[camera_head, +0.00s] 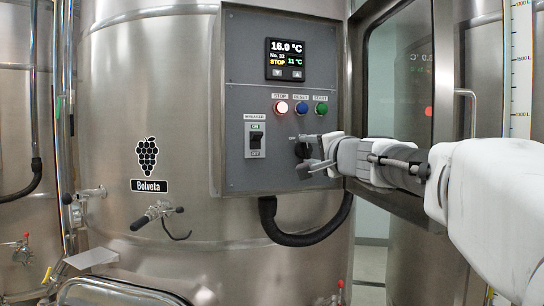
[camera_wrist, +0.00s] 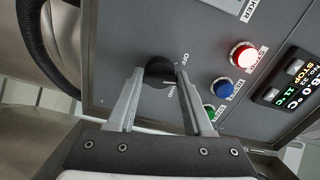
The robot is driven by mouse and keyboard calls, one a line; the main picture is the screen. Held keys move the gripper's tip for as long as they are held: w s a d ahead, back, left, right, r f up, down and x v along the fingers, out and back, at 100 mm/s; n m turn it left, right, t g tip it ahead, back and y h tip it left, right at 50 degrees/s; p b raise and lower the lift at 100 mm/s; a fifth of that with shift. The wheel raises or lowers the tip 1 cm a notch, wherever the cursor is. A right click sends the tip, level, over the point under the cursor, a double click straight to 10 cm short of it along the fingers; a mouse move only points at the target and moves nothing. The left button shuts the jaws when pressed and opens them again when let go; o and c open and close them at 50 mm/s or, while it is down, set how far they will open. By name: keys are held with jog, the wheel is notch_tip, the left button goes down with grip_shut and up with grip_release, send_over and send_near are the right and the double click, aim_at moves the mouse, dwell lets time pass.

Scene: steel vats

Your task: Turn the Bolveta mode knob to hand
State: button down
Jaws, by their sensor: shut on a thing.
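The Bolveta vat's grey control panel (camera_head: 240,175) carries a round black mode knob (camera_head: 301,150) at its lower right. The knob (camera_wrist: 157,70) also shows in the wrist view, between the two fingers of my gripper (camera_wrist: 161,78). My gripper (camera_head: 314,153) reaches in from the right in the head view and is shut on the knob, one finger on each side. I cannot tell which mark the knob points to.
Above the knob are a lit red stop button (camera_head: 281,107), a blue reset button (camera_head: 301,107) and a green start button (camera_head: 321,108). A breaker switch (camera_head: 255,138), marked ON and OFF, is to the left. The panel's glazed door (camera_head: 395,90) stands open at right, beside my arm.

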jog(key=m, duration=0.5)
jog(key=shift+m, duration=0.3)
jog(key=m, duration=0.5)
jog(key=shift+r+m, duration=0.1)
jog(key=shift+m, duration=0.2)
jog(key=shift+c, duration=1.4)
grip_release()
jog(key=v, duration=1.7)
jog(key=shift+s+b, duration=0.2)
jog(key=shift+b, duration=0.15)
